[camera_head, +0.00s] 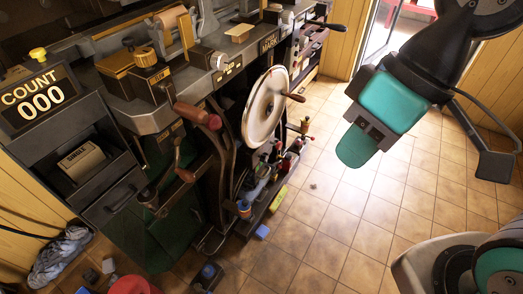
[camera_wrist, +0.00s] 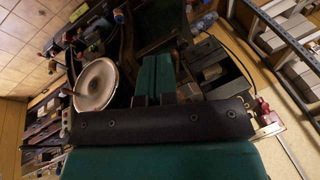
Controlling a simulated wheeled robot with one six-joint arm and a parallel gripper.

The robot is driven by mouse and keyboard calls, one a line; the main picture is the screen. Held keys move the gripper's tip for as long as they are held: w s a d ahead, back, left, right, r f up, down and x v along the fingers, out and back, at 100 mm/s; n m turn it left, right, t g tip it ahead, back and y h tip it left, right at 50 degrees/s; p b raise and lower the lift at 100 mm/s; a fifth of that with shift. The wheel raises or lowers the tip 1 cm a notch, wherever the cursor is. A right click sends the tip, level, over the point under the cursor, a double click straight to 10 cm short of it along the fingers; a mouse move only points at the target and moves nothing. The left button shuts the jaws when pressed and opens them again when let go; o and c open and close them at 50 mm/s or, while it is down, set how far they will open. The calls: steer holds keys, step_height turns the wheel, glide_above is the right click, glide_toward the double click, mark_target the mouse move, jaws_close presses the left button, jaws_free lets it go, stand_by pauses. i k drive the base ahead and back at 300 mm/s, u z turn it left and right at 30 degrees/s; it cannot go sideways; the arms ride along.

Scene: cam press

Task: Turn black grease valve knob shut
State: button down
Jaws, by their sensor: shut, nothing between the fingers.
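My gripper (camera_head: 358,148) hangs at the upper right in the head view, over the tiled floor and well apart from the press. Its teal fingers are shut and hold nothing; they also show in the wrist view (camera_wrist: 155,80), pressed together. The dark press (camera_head: 140,115) stands on the left of the head view, with cranks, knobs and a pale handwheel (camera_head: 265,107). The handwheel also shows in the wrist view (camera_wrist: 95,85). I cannot tell which small dark part is the black grease valve knob.
Red-brown handles (camera_head: 197,115) stick out from the press front. Small coloured bottles (camera_head: 288,162) stand on a low ledge beside the handwheel. A red bucket (camera_head: 133,286) and a cloth (camera_head: 60,254) are on the floor.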

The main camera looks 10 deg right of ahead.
mark_target(264, 158)
steer(key=k, duration=0.6)
steer(key=z, duration=0.7)
steer(key=i, duration=1.25)
steer(key=u, duration=0.65)
